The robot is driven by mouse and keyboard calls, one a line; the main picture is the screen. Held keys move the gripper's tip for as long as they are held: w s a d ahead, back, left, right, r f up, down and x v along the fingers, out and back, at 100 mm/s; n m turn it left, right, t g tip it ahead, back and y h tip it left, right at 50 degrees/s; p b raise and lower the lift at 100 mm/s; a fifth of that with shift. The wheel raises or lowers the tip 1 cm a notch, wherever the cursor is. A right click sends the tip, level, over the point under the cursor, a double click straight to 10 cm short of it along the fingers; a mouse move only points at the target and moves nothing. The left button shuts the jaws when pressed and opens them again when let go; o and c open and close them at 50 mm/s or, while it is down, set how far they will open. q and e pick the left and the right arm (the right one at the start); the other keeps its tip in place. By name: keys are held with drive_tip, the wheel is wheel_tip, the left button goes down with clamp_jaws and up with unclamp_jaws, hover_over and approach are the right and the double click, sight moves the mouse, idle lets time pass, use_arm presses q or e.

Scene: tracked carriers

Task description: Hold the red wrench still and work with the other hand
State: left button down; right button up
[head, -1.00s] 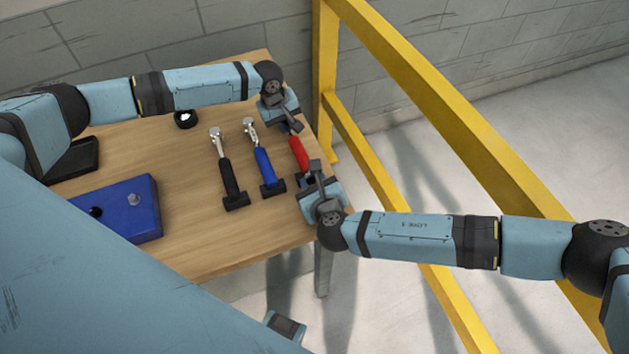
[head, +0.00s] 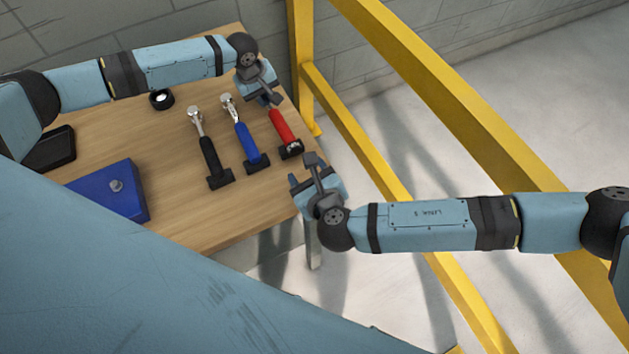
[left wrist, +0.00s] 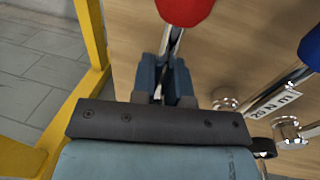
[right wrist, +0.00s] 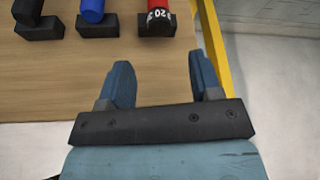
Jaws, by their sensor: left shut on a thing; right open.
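The red wrench (head: 282,127) lies on the table near its right edge, its handle end at a black block (right wrist: 158,27). My left gripper (head: 270,98) is shut on its metal shaft, just above the red handle (left wrist: 185,10) in the left wrist view. The wrench's head is hidden behind this gripper. My right gripper (head: 304,174) is open and empty at the table's front right edge, apart from the handle end.
A blue wrench (head: 244,138) and a black wrench (head: 209,152) lie to the left of the red one. A yellow railing (head: 360,132) runs close along the table's right side.

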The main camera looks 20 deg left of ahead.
drive_tip(key=shift+v, duration=2.15)
use_arm(q)
drive_tip(key=c, duration=1.1)
unclamp_jaws()
drive_tip(key=shift+o, duration=0.2)
drive_tip(key=shift+r, duration=0.15)
